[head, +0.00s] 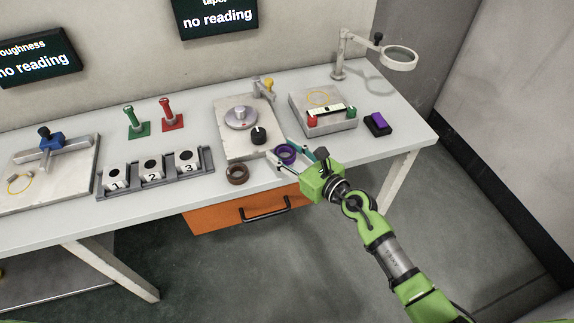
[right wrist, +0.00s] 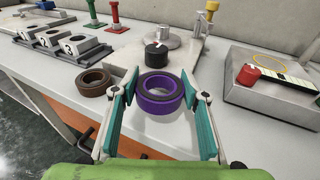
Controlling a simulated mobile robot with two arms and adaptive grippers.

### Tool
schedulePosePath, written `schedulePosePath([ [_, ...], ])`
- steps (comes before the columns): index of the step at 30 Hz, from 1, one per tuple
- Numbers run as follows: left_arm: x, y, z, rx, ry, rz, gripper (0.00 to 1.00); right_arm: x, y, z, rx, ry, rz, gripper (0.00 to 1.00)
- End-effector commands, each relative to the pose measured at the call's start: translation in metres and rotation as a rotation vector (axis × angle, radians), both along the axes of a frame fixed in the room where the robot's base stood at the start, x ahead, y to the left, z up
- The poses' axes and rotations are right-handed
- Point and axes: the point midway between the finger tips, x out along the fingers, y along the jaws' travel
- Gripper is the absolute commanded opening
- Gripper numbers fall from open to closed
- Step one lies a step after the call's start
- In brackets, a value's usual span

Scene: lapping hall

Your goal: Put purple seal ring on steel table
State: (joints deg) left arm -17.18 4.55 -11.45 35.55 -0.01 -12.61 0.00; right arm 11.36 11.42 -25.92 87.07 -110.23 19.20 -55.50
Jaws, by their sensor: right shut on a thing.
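The purple seal ring (head: 286,153) is near the front edge of the long grey bench, right of a brown ring. My right gripper (head: 289,152) is shut on it from the front. In the right wrist view the purple ring (right wrist: 160,95) lies flat between the two teal finger pads (right wrist: 160,110). I cannot tell whether it touches the bench top. A round steel table (head: 241,118) with a small raised centre sits on a pale stone plate (head: 228,147) behind and left of the ring. My left gripper is out of view.
A brown ring (head: 237,174) lies left of the purple one. A black knob (head: 258,136) stands at the stone plate's front. A grey instrument box (head: 330,128) with red and green knobs is to the right. A numbered block rack (head: 155,174) is left. An orange drawer (head: 240,214) hangs below.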

Motion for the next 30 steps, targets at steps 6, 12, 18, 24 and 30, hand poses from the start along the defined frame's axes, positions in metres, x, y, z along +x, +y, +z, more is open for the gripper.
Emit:
schedulePosePath([
  [6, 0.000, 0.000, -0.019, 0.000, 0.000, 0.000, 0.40, 0.012, -0.007, -0.019, 0.000, -0.001, -0.001, 0.19],
  [12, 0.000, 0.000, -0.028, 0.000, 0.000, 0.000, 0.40, 0.011, -0.006, -0.041, 0.001, 0.001, 0.000, 0.19],
  [18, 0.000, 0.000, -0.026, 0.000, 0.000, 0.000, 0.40, 0.011, -0.006, -0.040, 0.001, -0.001, 0.000, 0.19],
  [24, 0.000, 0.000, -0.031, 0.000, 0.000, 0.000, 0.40, 0.011, -0.006, -0.045, 0.001, -0.001, 0.001, 0.19],
  [30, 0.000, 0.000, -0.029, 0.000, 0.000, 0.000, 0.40, 0.011, -0.006, -0.043, 0.000, 0.000, 0.001, 0.58],
])
